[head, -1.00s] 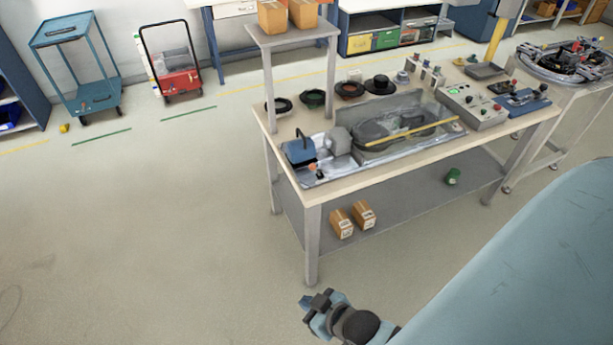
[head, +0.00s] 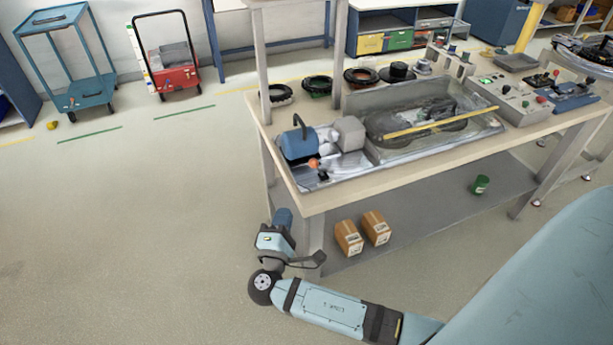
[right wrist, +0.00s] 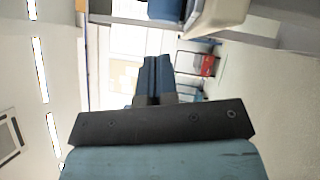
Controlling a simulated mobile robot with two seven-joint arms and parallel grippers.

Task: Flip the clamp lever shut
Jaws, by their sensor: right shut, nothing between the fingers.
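On the workbench (head: 420,155), a metal tray (head: 345,178) holds a blue motor-like unit (head: 298,143) with a black curved handle. A small orange-red knob (head: 314,163) on a dark stem sits at its front; I cannot tell for certain which part is the clamp lever. My right gripper (head: 283,215) is beside the bench's near left corner, below the top, apart from the unit. In the right wrist view its blue fingers (right wrist: 155,75) are together and empty. My left gripper is not in view.
A yellow bar (head: 440,122) lies across the machine on the tray. Two cardboard boxes (head: 362,233) and a green can (head: 480,185) are on the lower shelf. A control box (head: 512,98) stands at right.

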